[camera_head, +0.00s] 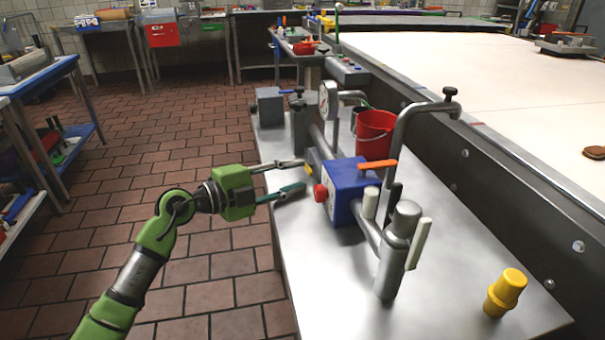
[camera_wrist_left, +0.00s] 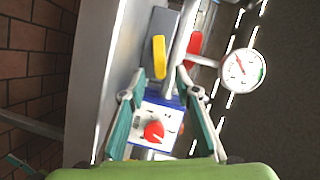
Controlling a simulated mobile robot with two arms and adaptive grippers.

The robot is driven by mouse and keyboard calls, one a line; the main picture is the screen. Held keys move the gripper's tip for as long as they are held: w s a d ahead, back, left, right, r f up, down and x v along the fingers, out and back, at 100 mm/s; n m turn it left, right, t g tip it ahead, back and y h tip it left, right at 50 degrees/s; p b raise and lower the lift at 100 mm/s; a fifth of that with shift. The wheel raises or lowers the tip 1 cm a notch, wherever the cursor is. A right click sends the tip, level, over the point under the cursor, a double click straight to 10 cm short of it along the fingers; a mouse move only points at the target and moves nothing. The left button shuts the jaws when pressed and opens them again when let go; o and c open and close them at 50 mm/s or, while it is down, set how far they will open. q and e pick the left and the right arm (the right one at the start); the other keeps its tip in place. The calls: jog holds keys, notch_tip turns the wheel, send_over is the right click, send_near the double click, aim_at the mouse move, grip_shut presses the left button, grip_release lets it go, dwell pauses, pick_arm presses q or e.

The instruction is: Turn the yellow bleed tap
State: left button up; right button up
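The yellow bleed tap (camera_wrist_left: 159,57) shows in the left wrist view as a narrow yellow lever on the pipework, just ahead of my fingertips. I cannot tell whether a fingertip touches anything. My right gripper is not in view.
An orange lever (camera_head: 378,164) sits above the blue box. A red bucket (camera_head: 374,135), a pressure gauge (camera_head: 327,100) and a bent steel pipe (camera_head: 425,107) stand close by. A yellow plug (camera_head: 505,292) stands at the steel table's near right. The tiled floor at left is clear.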

pick_arm(q)
jog(key=v, duration=0.9)
jog(key=shift+d, duration=0.15)
